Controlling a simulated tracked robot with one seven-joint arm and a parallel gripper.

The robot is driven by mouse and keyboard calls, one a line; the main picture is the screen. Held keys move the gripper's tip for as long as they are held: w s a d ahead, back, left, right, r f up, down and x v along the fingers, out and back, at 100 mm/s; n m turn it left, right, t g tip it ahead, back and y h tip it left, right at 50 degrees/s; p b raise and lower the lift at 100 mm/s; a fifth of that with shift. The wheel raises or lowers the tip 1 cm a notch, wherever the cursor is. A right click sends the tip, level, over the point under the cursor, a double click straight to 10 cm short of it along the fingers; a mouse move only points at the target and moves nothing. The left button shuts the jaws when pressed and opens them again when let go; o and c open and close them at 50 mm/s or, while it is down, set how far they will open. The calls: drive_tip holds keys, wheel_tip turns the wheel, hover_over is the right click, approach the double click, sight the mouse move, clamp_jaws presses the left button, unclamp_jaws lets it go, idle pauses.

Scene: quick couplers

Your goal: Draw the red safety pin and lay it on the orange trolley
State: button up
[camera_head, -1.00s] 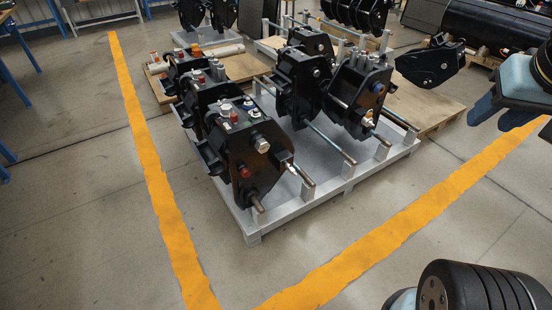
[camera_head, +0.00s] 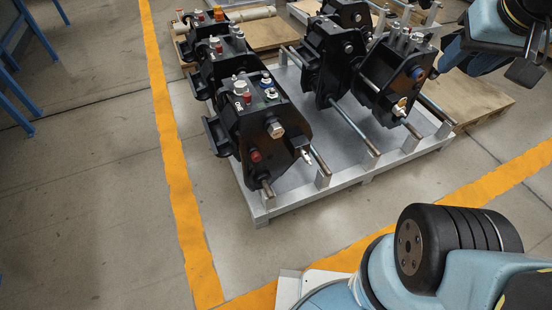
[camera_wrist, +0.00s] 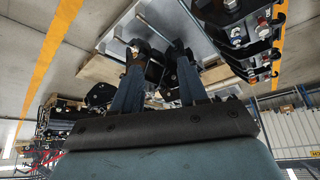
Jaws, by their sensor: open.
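Black quick couplers stand in rows on a grey metal pallet (camera_head: 375,168) in the head view. The front left coupler (camera_head: 278,125) has a small red part on its top (camera_head: 247,97) and a round red part (camera_head: 256,156) on its front face. I cannot tell whether either is the safety pin. My gripper (camera_head: 462,66) is at the upper right of the head view, partly cut off by the edge. In the wrist view its two dark fingers (camera_wrist: 158,50) are spread apart with nothing between them. I see no orange trolley.
Yellow floor lines (camera_head: 180,190) run left of and in front of the pallet. Steel bars stick out at the pallet's front. Wooden pallets (camera_head: 470,95) lie behind and to the right. Blue stands (camera_head: 20,50) are at the far left. The floor at left is clear.

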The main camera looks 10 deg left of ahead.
drive_tip(key=o, duration=0.3)
drive_tip(key=shift+w, duration=0.35)
drive_tip(key=shift+o, duration=1.4)
drive_tip(key=w+a+f, duration=0.2)
drive_tip(key=w, duration=0.3)
drive_tip(key=w+a+f+t, duration=0.1)
drive_tip(key=w+a, duration=0.1)
drive_tip(key=w, duration=0.4)
drive_tip(key=shift+w+a+f+n+y, duration=0.15)
drive_tip(key=shift+a+f+n+y, duration=0.15)
drive_tip(key=shift+a+f, duration=0.1)
drive_tip(key=w+a+f+t+y, duration=0.1)
drive_tip(key=w+a+f, duration=0.35)
drive_tip(key=w, duration=0.25)
drive_tip(key=w+a+f+t+y, duration=0.1)
drive_tip(key=w+a+f, duration=0.3)
drive_tip(key=w+f, duration=0.25)
drive_tip(key=w+a+f+n, duration=0.2)
drive_tip(key=w+a+f, duration=0.3)
drive_tip(key=a+f, duration=0.4)
drive_tip(key=n+t+y, duration=0.2)
drive_tip(key=y, duration=0.3)
approach(258, 158)
drive_tip(key=x, duration=0.9)
drive_tip(key=shift+w+a+f, duration=0.15)
drive_tip(key=shift+w+f, duration=0.1)
drive_tip(key=shift+f, duration=0.05)
